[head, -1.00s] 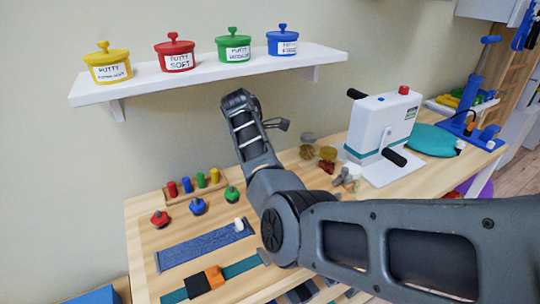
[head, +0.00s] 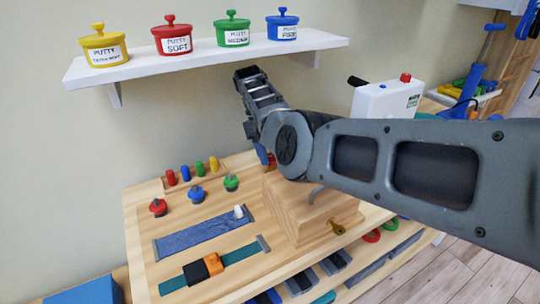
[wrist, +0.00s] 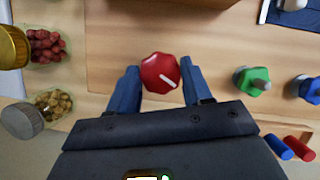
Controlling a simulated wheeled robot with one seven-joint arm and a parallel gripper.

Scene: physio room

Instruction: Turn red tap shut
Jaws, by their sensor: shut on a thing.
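The red tap (wrist: 158,74) has a round, scalloped red head with a white pointer line slanting to the lower right in the wrist view. My gripper (wrist: 160,82) has its two blue fingers on either side of the red head, shut on it. In the head view, my gripper (head: 265,156) is mostly hidden behind my arm; a blue finger and a bit of red show. The tap's base is hidden beneath its head.
Green (head: 231,183), blue (head: 197,194) and red (head: 158,207) knobs stand left of my gripper. Coloured pegs (head: 192,171) stand behind them. A wooden block (head: 312,210) with a brass key is at right. The putty shelf (head: 210,62) is above.

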